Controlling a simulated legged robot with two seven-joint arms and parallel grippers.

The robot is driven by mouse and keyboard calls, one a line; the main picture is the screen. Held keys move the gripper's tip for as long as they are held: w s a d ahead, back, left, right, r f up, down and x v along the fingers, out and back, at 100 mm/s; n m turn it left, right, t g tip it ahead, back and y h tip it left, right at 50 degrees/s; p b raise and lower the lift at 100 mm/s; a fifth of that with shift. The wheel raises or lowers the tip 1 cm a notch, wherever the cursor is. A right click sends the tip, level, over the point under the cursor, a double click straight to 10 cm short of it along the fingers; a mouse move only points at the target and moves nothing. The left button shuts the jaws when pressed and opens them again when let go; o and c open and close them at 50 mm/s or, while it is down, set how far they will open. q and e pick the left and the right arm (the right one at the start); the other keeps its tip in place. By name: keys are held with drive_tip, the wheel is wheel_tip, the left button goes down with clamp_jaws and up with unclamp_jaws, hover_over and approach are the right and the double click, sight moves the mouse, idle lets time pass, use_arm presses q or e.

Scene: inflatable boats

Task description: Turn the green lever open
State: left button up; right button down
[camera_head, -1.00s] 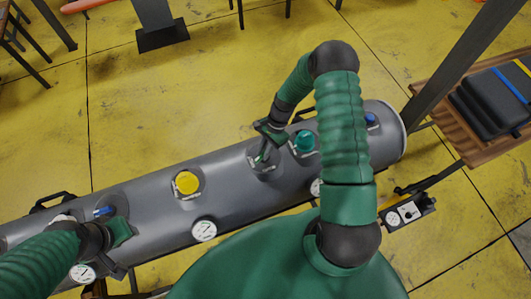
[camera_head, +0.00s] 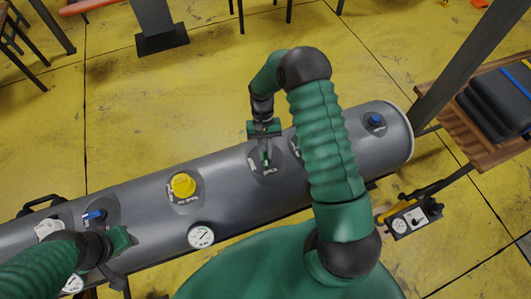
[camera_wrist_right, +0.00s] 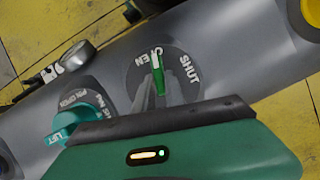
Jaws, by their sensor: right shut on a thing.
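The green lever (camera_head: 267,158) sits on a round dark plate on top of the grey tube. In the right wrist view the green lever (camera_wrist_right: 158,63) stands between my fingers, its tip at the OPEN lettering, with SHUT to the right. My right gripper (camera_head: 265,144) is over the plate, shut on the lever; its fingers also show in the wrist view (camera_wrist_right: 157,92). My left gripper (camera_head: 122,243) is low at the left, near a blue lever (camera_head: 93,215); its jaws are not clear.
A yellow knob (camera_head: 182,186) and a gauge (camera_head: 201,236) are on the tube (camera_head: 228,187). A teal LIFT knob (camera_wrist_right: 68,128) is beside the plate, mostly hidden by my arm in the head view. A blue knob (camera_head: 375,120) is at the right end.

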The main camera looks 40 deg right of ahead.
drive_tip(key=shift+s+a+f+n+h+b, duration=0.15)
drive_tip(key=shift+n+h, duration=0.1)
drive_tip(key=shift+n, duration=0.4)
drive_tip(key=shift+r+n+h+b, duration=0.15)
drive_tip(key=shift+n+h, duration=0.1)
drive_tip(key=shift+n, duration=0.4)
drive_tip(key=shift+f+n, duration=0.1)
drive_tip(key=shift+n, duration=0.2)
drive_tip(key=c, duration=1.4)
unclamp_jaws()
drive_tip(key=shift+s, duration=0.1)
drive_tip(key=shift+w+r, duration=0.3)
drive_tip(key=shift+r, duration=0.1)
drive_tip(key=b+v, duration=0.4)
drive_tip(key=v, duration=1.2)
drive_tip(key=shift+w, duration=0.25)
